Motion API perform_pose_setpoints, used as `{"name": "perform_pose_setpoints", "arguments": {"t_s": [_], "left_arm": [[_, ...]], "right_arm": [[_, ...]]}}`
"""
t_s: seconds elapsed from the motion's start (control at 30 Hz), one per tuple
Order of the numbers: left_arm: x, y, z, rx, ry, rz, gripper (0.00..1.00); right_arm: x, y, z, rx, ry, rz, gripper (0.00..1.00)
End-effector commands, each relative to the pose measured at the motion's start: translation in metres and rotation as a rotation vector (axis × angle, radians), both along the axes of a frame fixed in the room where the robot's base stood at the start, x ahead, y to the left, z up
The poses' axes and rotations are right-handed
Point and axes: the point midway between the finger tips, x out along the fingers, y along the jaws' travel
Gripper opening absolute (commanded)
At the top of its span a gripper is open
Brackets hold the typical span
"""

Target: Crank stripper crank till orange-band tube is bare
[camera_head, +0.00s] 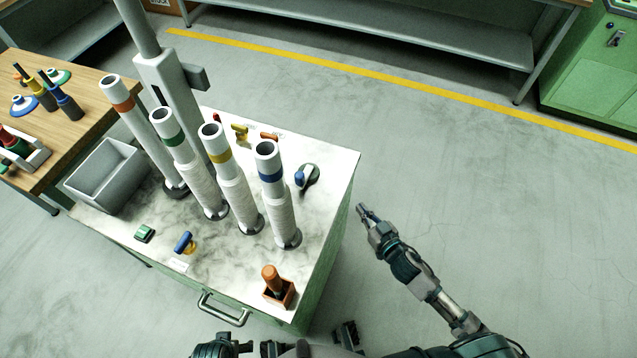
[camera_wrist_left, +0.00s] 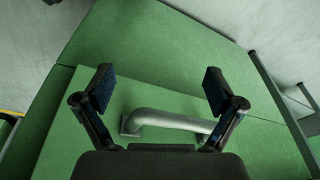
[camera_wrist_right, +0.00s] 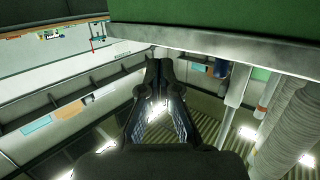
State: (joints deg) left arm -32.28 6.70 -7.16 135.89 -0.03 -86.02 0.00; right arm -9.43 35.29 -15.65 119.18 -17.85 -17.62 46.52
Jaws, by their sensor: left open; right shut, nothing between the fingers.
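The orange-band tube (camera_head: 124,103) stands at the back left of the marble top. Its visible upper length looks smooth and pale; its lower part is partly hidden behind the green-band tube (camera_head: 170,140). Small coloured cranks or handles lie around the tubes: a blue one (camera_head: 184,242) in front, a yellow one (camera_head: 240,132) and an orange one (camera_head: 268,136) behind. I cannot tell which is the stripper crank. My right gripper (camera_head: 363,211) is shut and empty, right of the cabinet. My left gripper (camera_wrist_left: 155,82) is open, facing the cabinet's handle (camera_wrist_left: 170,122); contact is unclear.
Yellow-band (camera_head: 220,158) and blue-band (camera_head: 270,178) tubes have ribbed lower lengths. A grey bin (camera_head: 103,178) and a grey column (camera_head: 165,85) stand at left and back. An orange-brown knob (camera_head: 271,277) sits near the front corner. Floor at right is clear.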

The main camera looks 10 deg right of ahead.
Motion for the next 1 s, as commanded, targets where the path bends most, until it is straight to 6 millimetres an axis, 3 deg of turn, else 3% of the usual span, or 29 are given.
{"name": "perform_pose_setpoints", "arguments": {"t_s": [0.03, 0.13, 0.37, 0.5, 0.63, 1.0], "left_arm": [[0.0, 0.0, -0.004, 0.0, 0.002, 0.0, 0.94], [0.001, 0.001, -0.012, -0.001, 0.005, -0.001, 0.94], [0.001, 0.001, -0.021, -0.001, 0.008, -0.001, 0.94], [0.001, 0.0, -0.022, 0.001, 0.008, -0.001, 0.94], [0.001, 0.0, -0.02, 0.0, 0.007, -0.001, 0.94], [-0.001, 0.001, -0.01, 0.001, 0.005, 0.0, 0.94]], "right_arm": [[0.014, 0.001, 0.017, 0.01, -0.077, 0.096, 0.0], [0.021, 0.009, 0.041, 0.051, -0.163, 0.307, 0.0], [0.01, 0.005, 0.058, 0.083, -0.146, 0.63, 0.0], [0.008, 0.004, 0.059, 0.093, -0.128, 0.681, 0.0], [0.016, 0.016, 0.059, 0.097, -0.131, 0.683, 0.0], [0.061, 0.081, 0.059, 0.094, -0.132, 0.682, 0.0]]}}
